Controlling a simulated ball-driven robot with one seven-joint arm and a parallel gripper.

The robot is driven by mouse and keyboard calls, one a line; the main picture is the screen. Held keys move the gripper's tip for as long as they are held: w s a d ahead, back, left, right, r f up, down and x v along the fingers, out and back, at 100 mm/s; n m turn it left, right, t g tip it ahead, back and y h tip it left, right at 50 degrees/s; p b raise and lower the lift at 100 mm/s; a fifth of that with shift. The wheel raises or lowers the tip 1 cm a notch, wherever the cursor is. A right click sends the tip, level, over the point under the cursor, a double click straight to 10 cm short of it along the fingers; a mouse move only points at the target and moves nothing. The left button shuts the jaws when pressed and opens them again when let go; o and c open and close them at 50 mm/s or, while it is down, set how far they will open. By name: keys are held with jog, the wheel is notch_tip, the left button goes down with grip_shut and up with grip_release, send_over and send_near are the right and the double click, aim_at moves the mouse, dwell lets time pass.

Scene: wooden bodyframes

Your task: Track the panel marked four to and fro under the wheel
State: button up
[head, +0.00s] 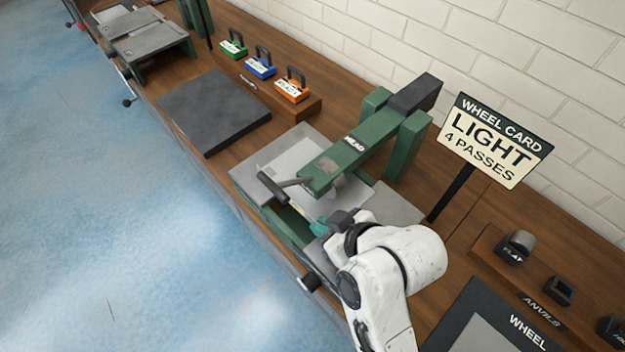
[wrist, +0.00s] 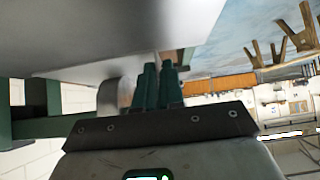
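A pale grey sheet-metal panel (head: 335,206) lies under the green head arm (head: 362,148) of the wheel machine, between two grey side tables. No number is legible on it. The wheel is mostly hidden below the arm. My gripper (head: 322,227) is at the panel's near right edge, its teal fingers partly hidden by my wrist. In the wrist view my gripper (wrist: 158,85) has its two fingers close together, with a thin edge seeming to run between them. A broad grey surface (wrist: 110,35) fills the upper left there.
A sign (head: 490,140) reads "WHEEL CARD, LIGHT, 4 PASSES". An anvil rack (head: 535,290) and a dark WHEEL mat (head: 470,312) lie to the right. A dark flat mat (head: 213,110) and green, blue and orange handled blocks (head: 262,68) are left. Blue floor is clear.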

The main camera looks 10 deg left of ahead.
jog(key=shift+d, duration=0.1)
grip_shut()
jog(key=shift+s+d+p, duration=0.5)
jog(key=shift+s+d, duration=0.55)
jog(key=shift+d, duration=0.25)
jog(key=shift+s+d+p, duration=0.45)
jog(key=shift+s+d, duration=0.6)
jog(key=shift+d, duration=0.25)
jog(key=shift+s+d+p, duration=0.1)
jog(key=shift+d+p, duration=0.05)
jog(key=shift+p, duration=0.15)
jog(key=shift+w+a+p, duration=0.25)
jog(key=shift+w+a, duration=0.8)
jog(key=shift+a, duration=0.3)
jog(key=shift+w+a+p, duration=0.2)
jog(key=shift+w+a, duration=0.85)
jog(key=shift+a, duration=0.4)
jog(key=shift+w+a, duration=0.2)
jog(key=shift+d, duration=0.1)
